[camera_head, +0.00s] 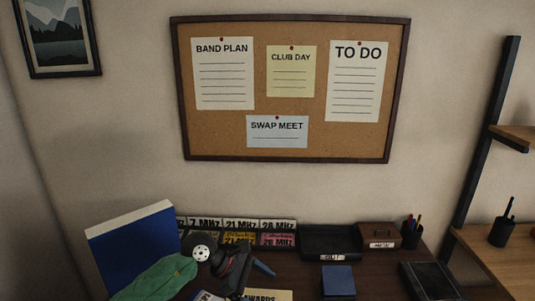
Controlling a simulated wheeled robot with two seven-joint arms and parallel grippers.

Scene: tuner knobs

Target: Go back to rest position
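No tuner knobs can be made out. The view looks mostly at the wall, with the dark desk (308,281) along the bottom. A black object with a white dotted disc (201,253) is at the lower left of centre; I cannot tell what it is.
A blue box-like item (130,247) and green cloth-like item (156,277) are at the desk's left. A black tray (330,241), brown box (379,236), pen cup (411,233) and blue book (338,281) are farther right. A shelf (500,258) stands at right.

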